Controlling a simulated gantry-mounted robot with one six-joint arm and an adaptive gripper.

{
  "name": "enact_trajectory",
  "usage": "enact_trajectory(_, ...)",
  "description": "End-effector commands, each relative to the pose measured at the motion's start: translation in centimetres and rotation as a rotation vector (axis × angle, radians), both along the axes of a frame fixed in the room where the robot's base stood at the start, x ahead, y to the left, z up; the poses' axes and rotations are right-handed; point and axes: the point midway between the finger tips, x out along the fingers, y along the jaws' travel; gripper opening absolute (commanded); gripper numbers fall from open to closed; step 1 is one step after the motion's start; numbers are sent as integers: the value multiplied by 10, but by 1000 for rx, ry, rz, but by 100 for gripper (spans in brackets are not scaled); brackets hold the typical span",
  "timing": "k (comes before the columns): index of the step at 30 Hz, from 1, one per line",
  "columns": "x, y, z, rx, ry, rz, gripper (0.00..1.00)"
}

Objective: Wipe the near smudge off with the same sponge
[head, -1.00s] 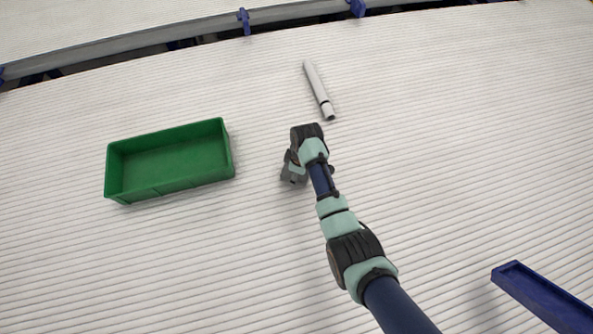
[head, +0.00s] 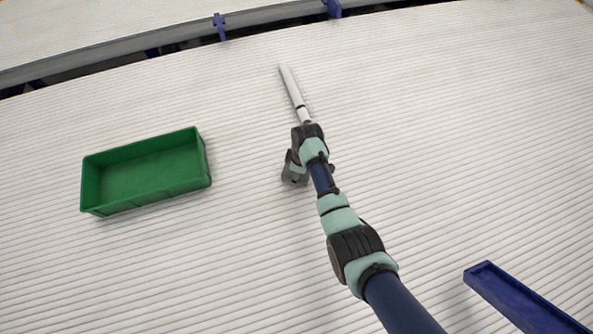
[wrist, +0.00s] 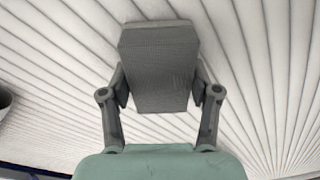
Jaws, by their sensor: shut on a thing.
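My gripper (head: 294,172) is near the middle of the head view, low over the white ribbed surface. In the wrist view, its two fingers (wrist: 159,88) are shut on a dark grey block, the sponge (wrist: 158,60), one finger on each side. In the head view the sponge is hard to tell apart from the gripper. I cannot tell whether it touches the surface. No smudge can be made out in either view; the arm and sponge cover part of the surface.
A green open bin (head: 146,204) stands empty at the left. A light grey pipe (head: 292,88) lies just beyond my gripper. A blue tray or channel (head: 520,299) is at the lower right. A rail (head: 120,62) runs along the back. The right side is largely clear.

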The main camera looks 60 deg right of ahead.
Motion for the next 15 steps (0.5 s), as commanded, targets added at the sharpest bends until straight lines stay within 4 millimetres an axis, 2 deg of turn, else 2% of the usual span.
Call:
enact_trajectory(4,1,2,29,-1,0,4,24)
enact_trajectory(15,4,5,60,0,0,12,24)
